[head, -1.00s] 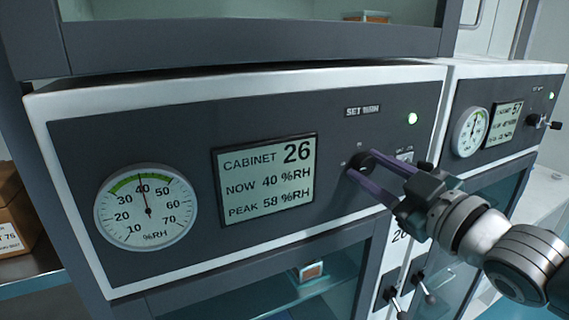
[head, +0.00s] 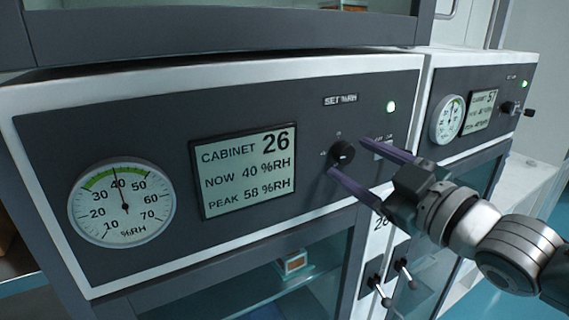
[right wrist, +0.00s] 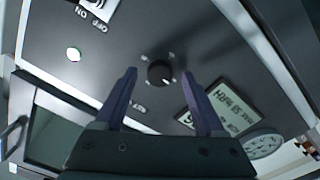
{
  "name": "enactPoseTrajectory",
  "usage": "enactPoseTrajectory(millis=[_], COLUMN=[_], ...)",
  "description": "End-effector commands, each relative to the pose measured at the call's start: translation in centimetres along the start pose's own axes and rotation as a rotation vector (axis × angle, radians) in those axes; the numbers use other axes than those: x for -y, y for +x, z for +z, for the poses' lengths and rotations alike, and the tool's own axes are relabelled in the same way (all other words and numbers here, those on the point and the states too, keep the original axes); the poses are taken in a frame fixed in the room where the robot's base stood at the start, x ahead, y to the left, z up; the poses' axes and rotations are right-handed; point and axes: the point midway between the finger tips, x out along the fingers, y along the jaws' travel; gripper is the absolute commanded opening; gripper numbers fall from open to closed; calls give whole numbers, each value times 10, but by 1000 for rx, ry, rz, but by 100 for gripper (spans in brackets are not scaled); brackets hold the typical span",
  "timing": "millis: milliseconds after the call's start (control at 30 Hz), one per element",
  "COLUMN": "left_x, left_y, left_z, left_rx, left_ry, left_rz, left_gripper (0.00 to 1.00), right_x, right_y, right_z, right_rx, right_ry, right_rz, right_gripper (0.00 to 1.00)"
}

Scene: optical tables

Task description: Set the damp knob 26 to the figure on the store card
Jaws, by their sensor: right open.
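The damp knob (head: 342,154) of cabinet 26 is a round black knob on the dark panel, right of the display (head: 243,171). The display reads cabinet 26, now 40 %RH, peak 58 %RH. My right gripper (head: 350,161) is open, its two purple fingers pointing at the panel near the knob. In the right wrist view the knob (right wrist: 160,73) shows ahead of and between the open fingertips (right wrist: 166,80), apart from them, with a pale mark on its face. The scale marks around it are too small to read. I see no store card. My left gripper is not in view.
A round humidity gauge (head: 122,203) on the left of the panel points near 40. A green lamp (head: 391,107) glows at the upper right. A second cabinet marked 57 (head: 484,109) stands to the right, with its own knob (head: 508,108). Handles (head: 378,284) stick out below.

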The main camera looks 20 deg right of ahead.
Motion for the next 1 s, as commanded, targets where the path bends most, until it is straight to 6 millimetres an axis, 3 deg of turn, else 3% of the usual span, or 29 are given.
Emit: enactPoseTrajectory(millis=[200, 433, 600, 1000], left_x=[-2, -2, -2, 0], left_y=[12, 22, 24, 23], left_z=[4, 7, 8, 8], left_rx=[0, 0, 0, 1], left_ry=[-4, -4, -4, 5], left_rz=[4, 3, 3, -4], left_gripper=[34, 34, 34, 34], right_x=[2, 1, 0, 0], right_y=[-40, -73, -83, -84], right_z=[3, 2, 0, 0], right_rx=[2, 1, 0, -1], right_ry=[-2, 1, 1, 0], right_rz=[-3, -1, 0, 0], right_gripper=[72, 72, 72, 72])
